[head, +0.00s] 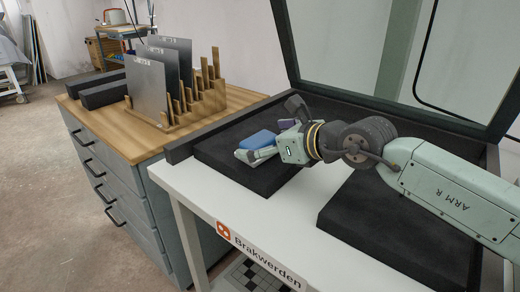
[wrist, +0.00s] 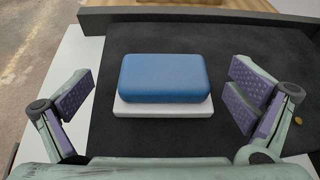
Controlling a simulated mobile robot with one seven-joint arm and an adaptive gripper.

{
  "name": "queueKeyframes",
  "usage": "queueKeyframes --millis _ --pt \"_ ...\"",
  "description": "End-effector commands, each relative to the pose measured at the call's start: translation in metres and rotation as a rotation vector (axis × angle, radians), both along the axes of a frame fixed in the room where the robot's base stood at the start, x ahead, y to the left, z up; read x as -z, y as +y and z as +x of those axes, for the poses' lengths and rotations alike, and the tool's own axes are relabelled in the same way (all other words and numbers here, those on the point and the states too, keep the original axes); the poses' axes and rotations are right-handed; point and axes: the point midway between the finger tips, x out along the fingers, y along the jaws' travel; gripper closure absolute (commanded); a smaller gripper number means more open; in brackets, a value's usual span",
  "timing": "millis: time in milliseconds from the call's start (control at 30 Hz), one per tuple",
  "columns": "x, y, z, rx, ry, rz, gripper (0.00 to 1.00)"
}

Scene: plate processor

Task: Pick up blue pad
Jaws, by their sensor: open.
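The blue pad (wrist: 164,78) is a rounded block on top of a white layer (wrist: 163,108), lying on a black foam block in the wrist view. In the head view the blue pad (head: 258,140) shows near the middle, partly hidden by my gripper. My gripper (wrist: 160,105) is open, with one purple-padded finger to the left of the pad and one to the right. There is a gap on both sides and neither finger touches it. In the head view my gripper (head: 268,132) reaches in from the right, low over the black foam.
The black foam block (head: 225,155) lies on a white table (head: 200,195), with a second black block (head: 370,220) to the right beneath my arm. A raised glass lid (head: 350,50) stands behind. A wooden rack (head: 205,100) with metal plates (head: 150,85) is on the left cabinet.

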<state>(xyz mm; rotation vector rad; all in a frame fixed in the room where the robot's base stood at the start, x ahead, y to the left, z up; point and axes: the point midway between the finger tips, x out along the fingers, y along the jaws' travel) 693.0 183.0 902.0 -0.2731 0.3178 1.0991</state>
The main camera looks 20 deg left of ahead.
Motion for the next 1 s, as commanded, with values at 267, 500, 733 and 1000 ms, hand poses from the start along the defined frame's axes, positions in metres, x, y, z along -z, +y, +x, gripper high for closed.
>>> queueKeyframes --millis 267,500,733,1000 --pt "0.008 0.027 0.016 -0.002 0.001 -0.002 0.00" --pt "0.018 0.045 0.026 0.002 -0.001 0.001 0.00" --pt "0.017 0.045 0.026 0.001 0.000 0.001 0.02" --pt "0.017 0.045 0.026 0.001 0.000 0.001 0.20"
